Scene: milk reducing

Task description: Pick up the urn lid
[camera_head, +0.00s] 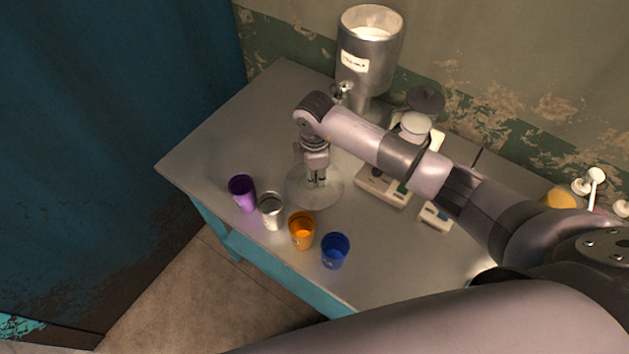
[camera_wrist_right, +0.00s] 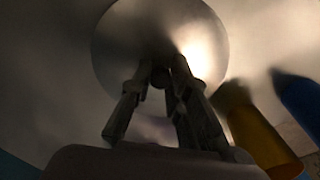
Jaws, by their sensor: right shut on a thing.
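The urn lid (camera_head: 330,194) is a round, shiny metal disc with a small knob at its middle, near the front of the table behind the row of cups. It also fills the upper middle of the wrist view (camera_wrist_right: 115,45). My right gripper (camera_head: 317,184) points down over the lid's centre. Its fingers (camera_wrist_right: 161,76) are shut on the knob, which they partly hide. I cannot tell whether the lid touches the table. The metal urn (camera_head: 368,60), with a label and a tap, stands open at the back with white liquid inside. My left gripper is not in view.
A purple cup (camera_head: 243,194), a metal cup (camera_head: 270,212), an orange cup (camera_head: 302,231) and a blue cup (camera_head: 335,251) line the front edge of the grey table (camera_head: 225,135). A device (camera_head: 382,188) stands right of the lid. The table's left part is clear.

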